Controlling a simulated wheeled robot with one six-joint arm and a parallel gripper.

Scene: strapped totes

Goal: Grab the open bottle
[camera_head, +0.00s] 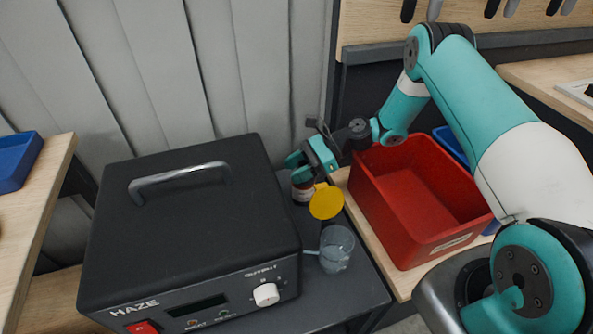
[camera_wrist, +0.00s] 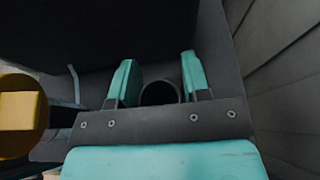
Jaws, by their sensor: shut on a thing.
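The open bottle (camera_head: 302,193) stands on the dark cart top, just right of the black haze machine. It is small, with a pale and reddish label, and its upper part is hidden by my gripper. My gripper (camera_head: 300,166) is over it with its teal fingers shut on it. In the wrist view, the bottle's dark round mouth (camera_wrist: 160,93) shows between the two fingers of my gripper (camera_wrist: 158,78). No cap is seen on the mouth.
A yellow round piece (camera_head: 326,202) is close beside the bottle, with a clear cup (camera_head: 337,249) in front. The haze machine (camera_head: 185,225) fills the left. A red bin (camera_head: 425,238) stands on the right. A grey wall is behind.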

